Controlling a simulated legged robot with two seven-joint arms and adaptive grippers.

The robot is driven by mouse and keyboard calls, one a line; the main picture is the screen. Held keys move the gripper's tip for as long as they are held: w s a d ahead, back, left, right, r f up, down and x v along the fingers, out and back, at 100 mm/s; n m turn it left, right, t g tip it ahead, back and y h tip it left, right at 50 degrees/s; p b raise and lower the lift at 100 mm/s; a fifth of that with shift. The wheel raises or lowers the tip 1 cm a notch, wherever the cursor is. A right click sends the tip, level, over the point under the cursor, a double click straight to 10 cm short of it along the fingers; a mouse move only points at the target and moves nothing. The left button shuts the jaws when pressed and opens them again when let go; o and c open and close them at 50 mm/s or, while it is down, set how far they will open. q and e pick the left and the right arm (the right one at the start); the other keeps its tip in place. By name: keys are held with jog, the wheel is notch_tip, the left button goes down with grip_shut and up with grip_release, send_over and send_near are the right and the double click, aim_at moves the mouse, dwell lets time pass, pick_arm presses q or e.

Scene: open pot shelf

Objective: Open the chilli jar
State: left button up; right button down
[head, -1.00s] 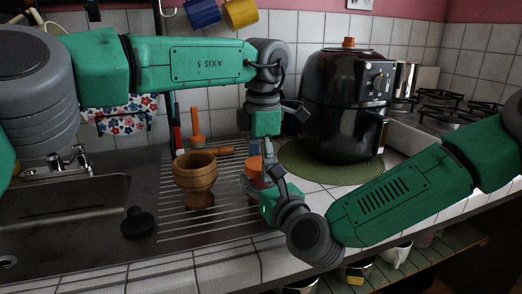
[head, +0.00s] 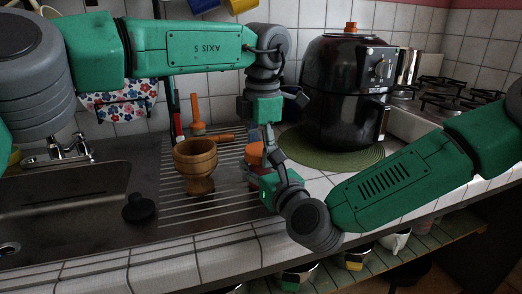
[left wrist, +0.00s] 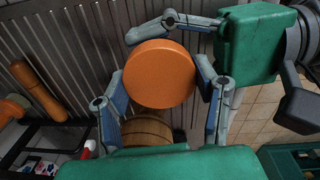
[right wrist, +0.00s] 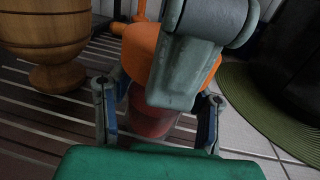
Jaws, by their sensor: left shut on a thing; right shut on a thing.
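The chilli jar (right wrist: 152,122) has a reddish body and a round orange lid (left wrist: 160,73). It stands on the ribbed drainboard, just right of the wooden mortar; in the head view its lid (head: 255,154) is partly covered by my grippers. My left gripper (head: 268,137) comes from above, shut on the lid with a finger on either side, as the left wrist view shows. My right gripper (head: 264,174) comes low from the front right, shut on the jar's body. In the right wrist view a left finger hides part of the lid. Whether the lid is loose cannot be seen.
The wooden mortar (head: 196,160) stands close left of the jar. A black plug (head: 138,208) lies near the sink (head: 60,205). A black air fryer (head: 345,90) on a green mat (head: 370,158) stands to the right. The counter's front edge lies close below.

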aim_at(261, 150)
pick_arm(q)
jog(key=shift+s+d+r, duration=0.2)
jog(key=shift+s, duration=0.05)
pick_arm(e)
jog(key=shift+w+d+f, duration=0.15)
pick_arm(q)
jog(key=shift+r, duration=0.1)
jog(key=shift+r, duration=0.6)
pick_arm(e)
jog(key=shift+f, duration=0.1)
pick_arm(q)
jog(key=shift+r, duration=0.3)
jog(key=shift+s+r, duration=0.1)
jog(key=shift+r, duration=1.9)
pick_arm(e)
jog(key=shift+r, duration=0.2)
jog(key=c, duration=0.7)
grip_release()
jog(key=shift+s, duration=0.2)
